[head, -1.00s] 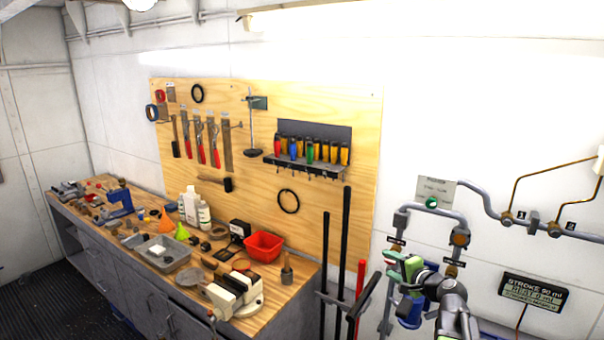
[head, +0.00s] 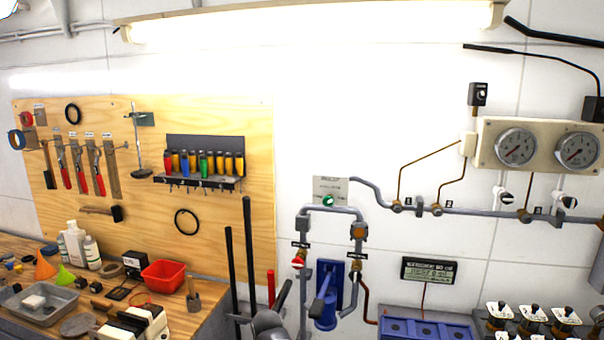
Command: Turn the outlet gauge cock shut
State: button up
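Two round dial gauges, a left one (head: 516,147) and a right one (head: 577,150), sit on a cream panel on the right of the wall. Below them are two white fittings with black handles, a left one (head: 507,197) and a right one (head: 563,201). Small brass fittings (head: 397,206) sit on the grey pipe where thin copper lines leave it. The labels are too small to read, so I cannot tell which cock is the outlet gauge cock.
A blue pump-like unit (head: 326,295) with a red-handled valve (head: 298,262) stands at lower middle. A digital display (head: 429,270) hangs right of it. The workbench (head: 205,310) is left.

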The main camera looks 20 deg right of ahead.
aim_at(569, 203)
jog(key=z, duration=1.75)
jog(key=k, duration=0.4)
jog(key=u, duration=0.25)
jog(key=i, duration=1.25)
jog(key=u, duration=0.4)
